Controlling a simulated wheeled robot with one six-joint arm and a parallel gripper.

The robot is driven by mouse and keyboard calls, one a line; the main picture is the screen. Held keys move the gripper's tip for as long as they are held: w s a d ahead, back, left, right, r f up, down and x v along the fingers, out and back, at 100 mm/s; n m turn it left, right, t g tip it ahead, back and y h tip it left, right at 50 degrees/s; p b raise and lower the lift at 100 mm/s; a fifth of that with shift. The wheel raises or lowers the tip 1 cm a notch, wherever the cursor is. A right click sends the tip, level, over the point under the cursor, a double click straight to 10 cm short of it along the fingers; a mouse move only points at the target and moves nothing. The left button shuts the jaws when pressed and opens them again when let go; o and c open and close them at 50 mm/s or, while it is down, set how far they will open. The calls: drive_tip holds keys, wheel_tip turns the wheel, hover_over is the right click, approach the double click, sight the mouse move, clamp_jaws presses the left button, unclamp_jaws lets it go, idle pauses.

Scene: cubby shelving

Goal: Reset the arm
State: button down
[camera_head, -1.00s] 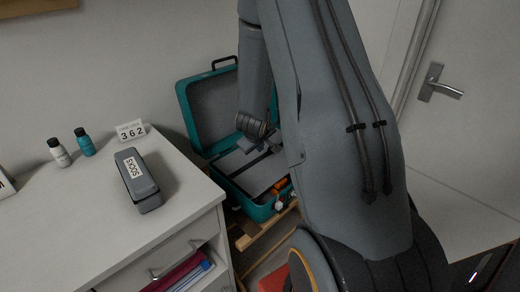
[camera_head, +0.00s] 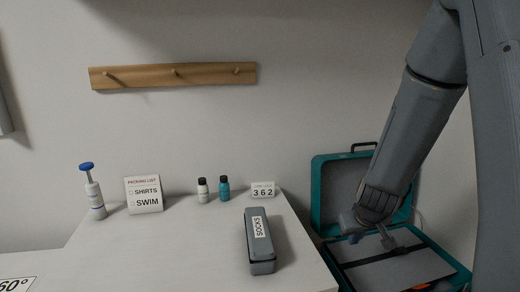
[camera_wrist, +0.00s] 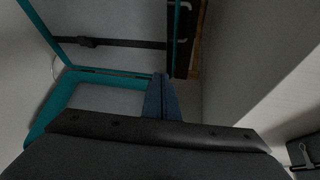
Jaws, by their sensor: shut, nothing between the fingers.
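My gripper (camera_head: 371,239) is at the end of my arm at the right of the head view, over the open teal suitcase (camera_head: 318,200). In the wrist view my gripper (camera_wrist: 163,80) shows as two dark blue fingers pressed together with nothing between them. The suitcase also shows in the wrist view (camera_wrist: 52,105), with its teal rim, grey inside and a dark strap across it. The lower edge of the suitcase is cut off in the head view, and my arm hides part of its lid.
A white cabinet top (camera_head: 180,255) stands to the left. It bears a grey SOCKS case (camera_head: 262,245), a number card (camera_head: 263,190), two small bottles, a packing-list sign (camera_head: 144,194) and a blue-topped pump bottle (camera_head: 94,195). A wooden peg rail (camera_head: 172,75) is on the wall.

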drive_tip(key=s+a+r+g, duration=0.2)
drive_tip(key=s+a, duration=0.2)
drive_tip(key=s, duration=0.6)
drive_tip(key=s+a+r+g+y, duration=0.1)
drive_tip(key=s+a+r+g, duration=0.2)
drive_tip(key=s, duration=0.7)
drive_tip(key=shift+s+a+r+m, duration=0.2)
drive_tip(key=shift+a+m, duration=0.2)
drive_tip(key=shift+a, duration=0.8)
